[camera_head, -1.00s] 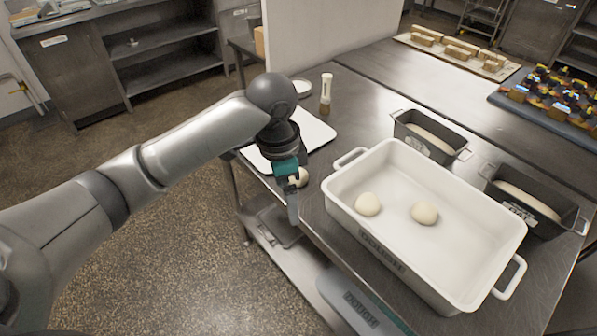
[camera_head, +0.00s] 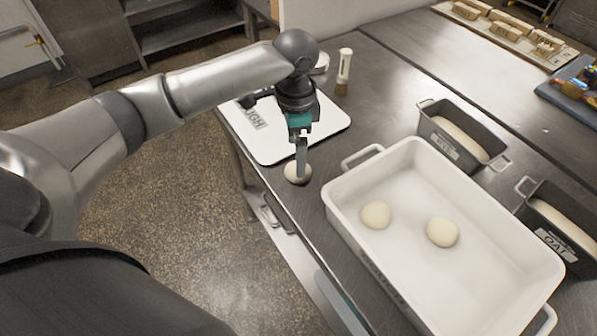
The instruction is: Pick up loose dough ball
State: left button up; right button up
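A pale loose dough ball (camera_head: 291,174) lies on the steel table near its front-left edge, between the white board and the white tub. My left gripper (camera_head: 301,176) points down at it, with a finger in front of the ball. I cannot tell whether the fingers are spread or closed, or whether they touch the ball. Two more dough balls, one on the left (camera_head: 376,215) and one on the right (camera_head: 442,232), lie inside the white tub (camera_head: 349,212). My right gripper is not in view.
A white board (camera_head: 325,122) with lettering lies behind the gripper. A brush (camera_head: 344,72) stands behind it. Two dark loaf tins, one at the back (camera_head: 487,153) and one at the right (camera_head: 533,215), hold dough. Bare steel table (camera_head: 385,95) shows between brush and tins.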

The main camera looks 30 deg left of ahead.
pick_arm(q)
jog(key=shift+f, duration=1.05)
jog(key=f, duration=0.1)
jog(key=f+b, duration=0.1)
jog(key=f, duration=0.2)
jog(key=shift+w+f+b, duration=0.2)
jog(key=shift+w+b, duration=0.05)
jog(key=shift+b, duration=0.1)
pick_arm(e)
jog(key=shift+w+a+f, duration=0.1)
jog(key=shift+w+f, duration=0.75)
pick_arm(q)
jog(key=c, duration=0.4)
jog(key=shift+r, duration=0.1)
jog(key=c, duration=1)
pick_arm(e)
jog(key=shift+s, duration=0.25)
